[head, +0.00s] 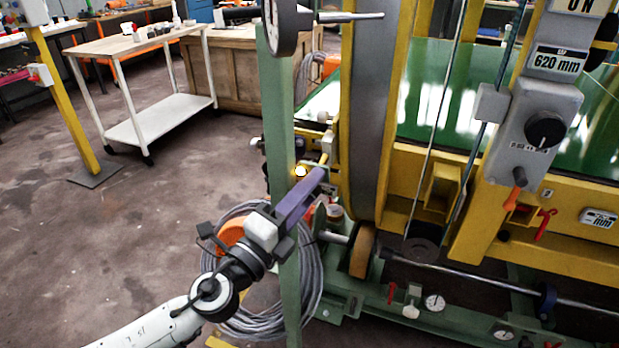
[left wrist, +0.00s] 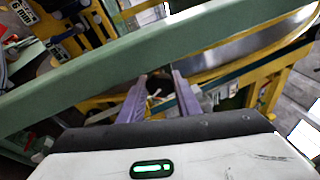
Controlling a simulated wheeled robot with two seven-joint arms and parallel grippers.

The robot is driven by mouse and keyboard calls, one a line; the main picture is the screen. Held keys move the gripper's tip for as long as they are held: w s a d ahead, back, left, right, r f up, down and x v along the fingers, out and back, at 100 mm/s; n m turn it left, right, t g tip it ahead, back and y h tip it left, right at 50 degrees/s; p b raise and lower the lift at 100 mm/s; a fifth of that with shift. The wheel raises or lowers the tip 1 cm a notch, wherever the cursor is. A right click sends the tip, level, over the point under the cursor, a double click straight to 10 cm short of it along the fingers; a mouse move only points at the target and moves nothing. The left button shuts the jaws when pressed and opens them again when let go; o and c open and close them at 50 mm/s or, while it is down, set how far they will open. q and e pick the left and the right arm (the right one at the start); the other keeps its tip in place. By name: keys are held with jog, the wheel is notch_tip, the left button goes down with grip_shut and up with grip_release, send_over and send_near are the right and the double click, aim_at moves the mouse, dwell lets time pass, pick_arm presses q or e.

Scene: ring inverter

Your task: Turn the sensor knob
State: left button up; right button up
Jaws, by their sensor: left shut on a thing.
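My left gripper (head: 318,176) reaches in from the lower left, past the green upright post, to small fittings beside the grey ring's yellow frame. In the left wrist view its two purple fingers (left wrist: 160,88) stand a little apart, with a dark rounded knob (left wrist: 155,83) between their tips. The gripper is shut on this knob, which I take to be the sensor knob. In the head view the fingers hide it. My right gripper is not in view.
The green post (head: 283,130) stands close by my left gripper. A coil of grey cable (head: 250,316) hangs behind the wrist. A grey control box with a black knob (head: 545,129) is at the right. A white-legged trolley (head: 160,115) stands at the back left, with open floor before it.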

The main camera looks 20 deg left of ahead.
pick_arm(q)
jog(key=shift+r+m+p, duration=0.1)
jog(key=shift+m+p, duration=0.2)
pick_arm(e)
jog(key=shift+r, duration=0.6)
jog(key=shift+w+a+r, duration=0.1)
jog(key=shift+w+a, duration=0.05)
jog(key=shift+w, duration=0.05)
pick_arm(q)
jog(key=o, duration=0.8)
